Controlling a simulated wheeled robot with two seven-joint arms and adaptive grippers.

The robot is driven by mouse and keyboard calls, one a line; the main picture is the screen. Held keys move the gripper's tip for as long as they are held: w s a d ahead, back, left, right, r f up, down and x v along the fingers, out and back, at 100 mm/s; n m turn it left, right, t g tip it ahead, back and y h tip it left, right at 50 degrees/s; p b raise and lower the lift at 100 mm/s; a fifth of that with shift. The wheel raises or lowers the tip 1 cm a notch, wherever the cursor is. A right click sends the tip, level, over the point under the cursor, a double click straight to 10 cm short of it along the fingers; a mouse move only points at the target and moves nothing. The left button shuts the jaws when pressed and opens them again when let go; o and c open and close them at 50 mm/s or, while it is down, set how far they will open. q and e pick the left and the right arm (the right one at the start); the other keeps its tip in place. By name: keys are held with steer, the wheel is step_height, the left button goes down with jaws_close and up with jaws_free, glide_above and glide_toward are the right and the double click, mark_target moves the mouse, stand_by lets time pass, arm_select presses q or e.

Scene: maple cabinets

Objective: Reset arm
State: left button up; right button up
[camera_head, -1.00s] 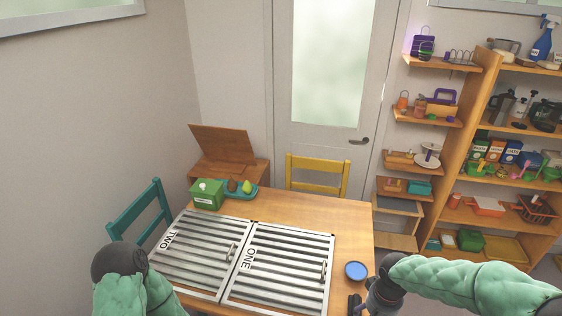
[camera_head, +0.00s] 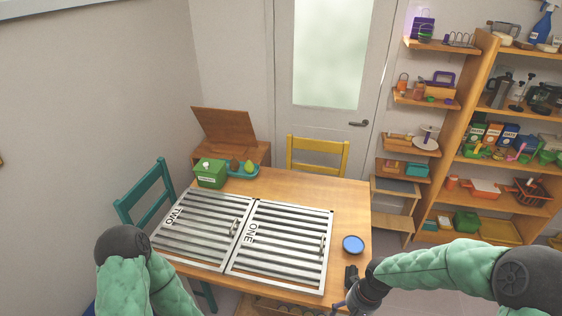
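My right arm (camera_head: 440,268) comes in from the right with a green padded sleeve. Its dark gripper (camera_head: 346,290) is at the table's front right edge, below the blue bowl. Its fingers appear spread, with nothing seen between them. My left arm (camera_head: 128,270) shows at the lower left as a dark joint and green sleeve. My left gripper is out of the picture. The wooden table (camera_head: 345,205) carries two slatted metal panels, TWO (camera_head: 200,228) on the left and ONE (camera_head: 280,248) on the right.
A blue bowl (camera_head: 353,244) sits on the table's right side. A green box (camera_head: 210,173) and a teal tray (camera_head: 243,171) stand at the back left. A teal chair (camera_head: 150,190) and a yellow chair (camera_head: 318,155) flank the table. Loaded shelves (camera_head: 455,165) stand at right.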

steer(key=s+a+f+y, duration=0.1)
steer(key=s+a+f, duration=0.4)
steer(key=f, duration=0.3)
steer(key=s+a+f+y, duration=0.1)
steer(key=s+a+f, duration=0.4)
steer(key=f, duration=0.3)
